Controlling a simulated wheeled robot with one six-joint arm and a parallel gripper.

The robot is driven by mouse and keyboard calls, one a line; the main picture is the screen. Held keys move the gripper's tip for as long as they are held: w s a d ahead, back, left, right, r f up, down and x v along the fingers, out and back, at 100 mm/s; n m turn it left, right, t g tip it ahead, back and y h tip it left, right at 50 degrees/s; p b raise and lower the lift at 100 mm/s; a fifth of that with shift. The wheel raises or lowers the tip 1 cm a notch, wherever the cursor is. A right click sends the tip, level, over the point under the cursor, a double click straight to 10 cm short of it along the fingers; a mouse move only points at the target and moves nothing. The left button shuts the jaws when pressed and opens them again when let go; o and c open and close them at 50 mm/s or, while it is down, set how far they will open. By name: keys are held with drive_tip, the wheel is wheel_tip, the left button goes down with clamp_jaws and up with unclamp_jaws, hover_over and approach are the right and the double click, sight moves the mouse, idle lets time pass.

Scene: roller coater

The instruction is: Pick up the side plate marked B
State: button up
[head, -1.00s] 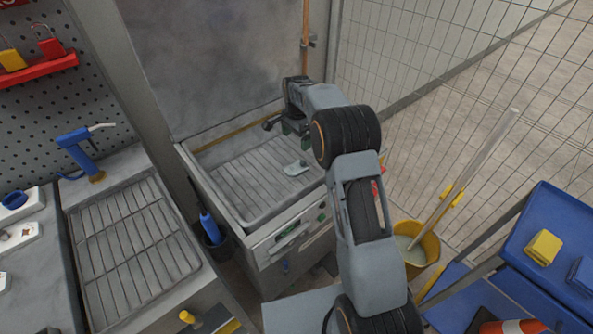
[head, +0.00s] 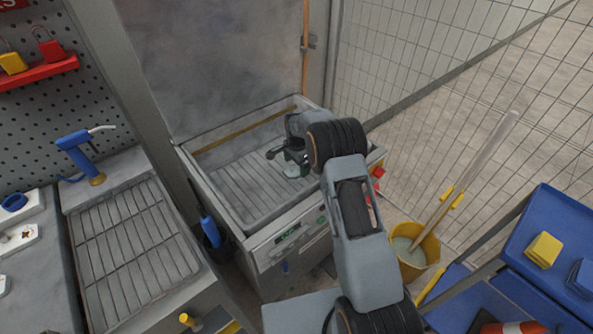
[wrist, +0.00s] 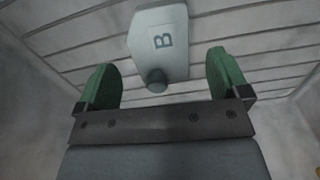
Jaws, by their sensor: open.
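The side plate marked B (wrist: 160,45) is a pale grey plate with cut corners and a round knob at its near end. It lies on the slatted floor of the machine's basin, and the letter B reads sideways in the wrist view. In the head view the plate (head: 292,172) is partly hidden by my gripper (head: 283,163). My gripper (wrist: 163,80) is open, with its green fingers apart on either side of the plate's knob end. Nothing is between the fingers in a grip, and the gap to the plate is hard to judge.
The basin (head: 225,200) has raised walls around the plate, with a front control panel (head: 292,235). A wire fence stands to the right. A yellow bucket (head: 428,247) with a mop and a blue cart (head: 560,225) are at lower right. A sink with a rack (head: 130,240) is at left.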

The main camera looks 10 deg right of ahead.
drive_tip(key=shift+f, duration=1.1)
drive_tip(key=shift+c, duration=0.2)
drive_tip(key=c, duration=1.1)
drive_tip(key=shift+r, duration=0.1)
drive_tip(key=shift+c, duration=0.2)
